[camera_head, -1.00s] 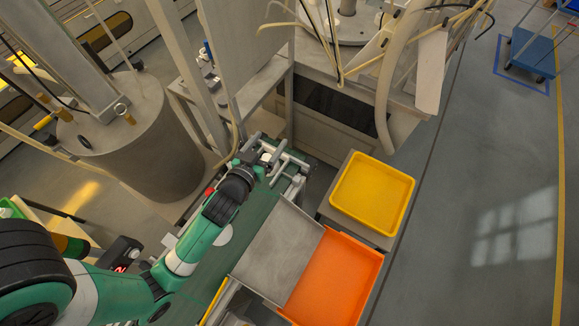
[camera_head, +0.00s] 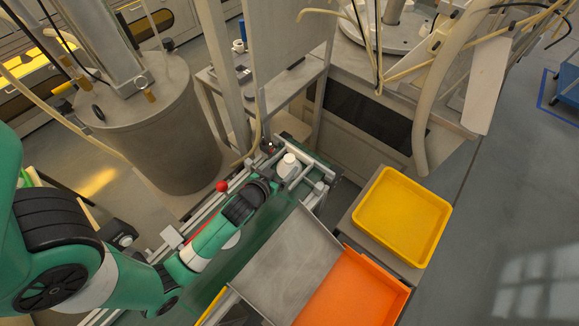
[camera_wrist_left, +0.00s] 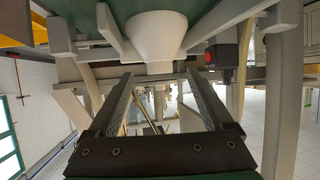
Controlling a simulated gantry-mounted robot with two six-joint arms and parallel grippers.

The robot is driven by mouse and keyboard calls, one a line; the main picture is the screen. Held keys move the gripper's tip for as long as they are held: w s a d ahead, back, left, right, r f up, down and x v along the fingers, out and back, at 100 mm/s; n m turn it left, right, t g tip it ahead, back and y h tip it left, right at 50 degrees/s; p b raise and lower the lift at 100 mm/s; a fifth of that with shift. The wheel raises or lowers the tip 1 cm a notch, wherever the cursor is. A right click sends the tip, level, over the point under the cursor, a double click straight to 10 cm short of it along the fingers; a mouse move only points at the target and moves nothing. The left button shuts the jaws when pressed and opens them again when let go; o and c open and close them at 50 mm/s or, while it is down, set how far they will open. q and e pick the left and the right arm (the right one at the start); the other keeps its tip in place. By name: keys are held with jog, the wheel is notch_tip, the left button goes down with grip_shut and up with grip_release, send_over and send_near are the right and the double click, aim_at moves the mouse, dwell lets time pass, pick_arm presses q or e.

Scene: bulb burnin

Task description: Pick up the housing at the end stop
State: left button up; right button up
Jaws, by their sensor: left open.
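The housing (camera_head: 288,162) is a small white piece at the far end of the green conveyor, by the end stop. In the left wrist view it is a white, tapering, cone-like body (camera_wrist_left: 156,35) at the top centre. My left gripper (camera_head: 284,178) is at the belt's end, right by the housing. In the left wrist view its two fingers (camera_wrist_left: 158,76) are spread apart, with the housing centred just beyond their tips. No grip on it shows. My wrist hides part of the belt end in the head view. My right gripper is not in view.
A grey metal plate (camera_head: 285,262) lies beside the belt. An orange tray (camera_head: 355,292) and a yellow tray (camera_head: 402,218) are to its right. A red button (camera_head: 222,186) stands left of my arm. A pale round piece (camera_head: 232,240) on the belt is partly hidden by my arm.

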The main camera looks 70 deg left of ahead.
aim_at(286, 162)
pick_arm(q)
jog(key=b+x, duration=0.2)
jog(key=x, duration=0.2)
jog(key=shift+w+a+f, duration=0.1)
jog(key=shift+w+a, duration=0.1)
jog(key=shift+w, duration=0.05)
jog(key=shift+w+a+f, duration=0.1)
jog(key=shift+w+a, duration=0.15)
jog(key=shift+w, duration=0.05)
grip_shut()
